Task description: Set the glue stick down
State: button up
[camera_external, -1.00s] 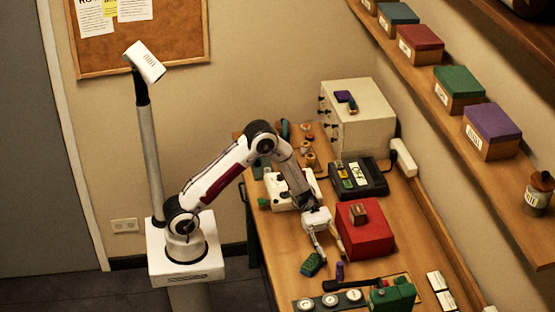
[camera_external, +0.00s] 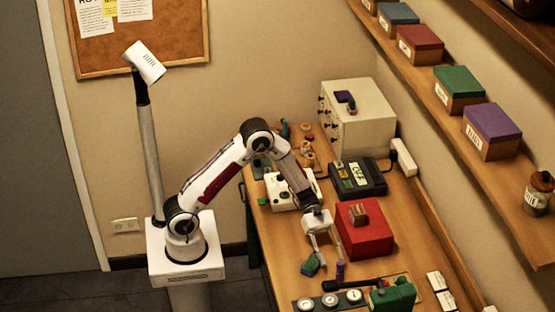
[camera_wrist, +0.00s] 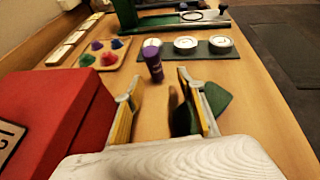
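The glue stick, a small purple cylinder (camera_wrist: 153,62), stands upright on the table. It sits just past my fingertips in the wrist view and also shows in the external view (camera_external: 340,270). My gripper (camera_wrist: 158,80) is open, with bare table between its two fingers. It points down low over the table in the external view (camera_external: 327,260). The glue stick looks apart from both fingers. A dark green object (camera_wrist: 217,97) lies beside the right finger and is partly hidden by it; it also shows in the external view (camera_external: 311,264).
A red box (camera_external: 365,232) stands close to my gripper. Beyond the glue stick are a dark strip with white discs (camera_wrist: 220,42), a wooden tray of coloured pieces (camera_wrist: 107,61) and a green machine (camera_external: 393,294). A dark device (camera_external: 358,178) stands farther back.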

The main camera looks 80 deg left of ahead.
aim_at(340, 272)
jog(key=shift+x, duration=0.75)
jog(key=shift+w+d+f, duration=0.1)
jog(key=shift+w+d, duration=0.15)
jog(key=shift+d, duration=0.35)
jog(key=shift+w+d+f, duration=0.15)
jog(key=shift+w+d, duration=0.05)
jog(key=shift+d, duration=0.4)
jog(key=shift+w+d+f, duration=0.1)
jog(key=shift+w+d, duration=0.15)
jog(key=shift+d, duration=0.3)
jog(key=shift+x, duration=0.85)
grip_shut()
